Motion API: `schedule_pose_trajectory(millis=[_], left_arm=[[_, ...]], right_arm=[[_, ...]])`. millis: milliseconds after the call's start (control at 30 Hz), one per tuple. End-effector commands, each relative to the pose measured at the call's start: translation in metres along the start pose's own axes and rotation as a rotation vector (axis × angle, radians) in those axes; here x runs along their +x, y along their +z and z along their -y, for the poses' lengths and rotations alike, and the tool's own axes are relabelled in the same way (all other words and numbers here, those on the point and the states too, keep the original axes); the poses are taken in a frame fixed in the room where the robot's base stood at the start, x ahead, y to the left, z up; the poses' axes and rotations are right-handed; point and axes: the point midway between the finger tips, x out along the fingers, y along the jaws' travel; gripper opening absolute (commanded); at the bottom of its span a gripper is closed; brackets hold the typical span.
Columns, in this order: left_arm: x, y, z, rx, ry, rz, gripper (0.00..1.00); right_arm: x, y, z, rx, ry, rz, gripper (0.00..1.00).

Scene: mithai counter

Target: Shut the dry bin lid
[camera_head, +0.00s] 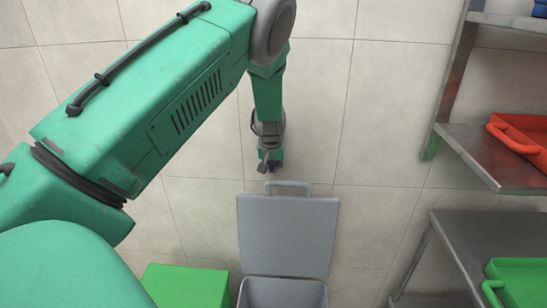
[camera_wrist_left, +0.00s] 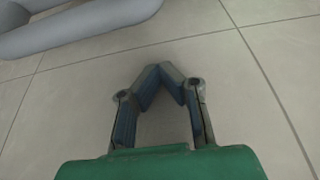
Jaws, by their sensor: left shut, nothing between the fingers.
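The dry bin (camera_head: 283,292) is a grey bin at the bottom middle of the head view. Its grey lid (camera_head: 288,236) stands open, raised at the back of the bin, with a handle (camera_head: 288,185) along its top edge. My left gripper (camera_head: 272,166) is just beyond the lid's top edge, near the handle; I cannot tell whether it touches. In the left wrist view the left gripper (camera_wrist_left: 160,72) has its fingertips together with nothing between them. A grey rounded bar (camera_wrist_left: 85,22), probably the handle, crosses the upper left there. My right gripper is not in view.
A green box (camera_head: 187,285) stands left of the bin. Metal shelves (camera_head: 460,240) on the right hold a red tray (camera_head: 522,138) and a green tray (camera_head: 518,282). The tiled surface (camera_head: 375,130) between the bin and shelves is clear.

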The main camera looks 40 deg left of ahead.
Motion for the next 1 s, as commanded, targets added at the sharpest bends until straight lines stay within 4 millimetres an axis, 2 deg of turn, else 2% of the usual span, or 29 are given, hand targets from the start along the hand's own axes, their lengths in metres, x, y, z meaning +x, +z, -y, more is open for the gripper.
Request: schedule_pose_trajectory(millis=[33, 133, 333, 833, 1000], left_arm=[[0.004, 0.001, 0.0, -0.001, 0.0, -0.003, 0.0], [-0.006, 0.016, 0.0, 0.0, 0.0, -0.004, 0.0], [-0.01, 0.034, -0.001, 0.0, -0.001, -0.004, 0.0], [-0.011, 0.038, 0.0, 0.0, 0.0, -0.009, 0.0], [-0.017, 0.047, -0.005, 0.001, 0.0, -0.045, 0.0]], right_arm=[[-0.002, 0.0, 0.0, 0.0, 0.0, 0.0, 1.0], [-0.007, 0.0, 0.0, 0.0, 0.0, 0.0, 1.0], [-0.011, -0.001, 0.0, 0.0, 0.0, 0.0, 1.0], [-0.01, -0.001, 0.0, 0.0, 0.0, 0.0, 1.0], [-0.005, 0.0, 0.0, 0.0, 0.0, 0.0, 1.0]])
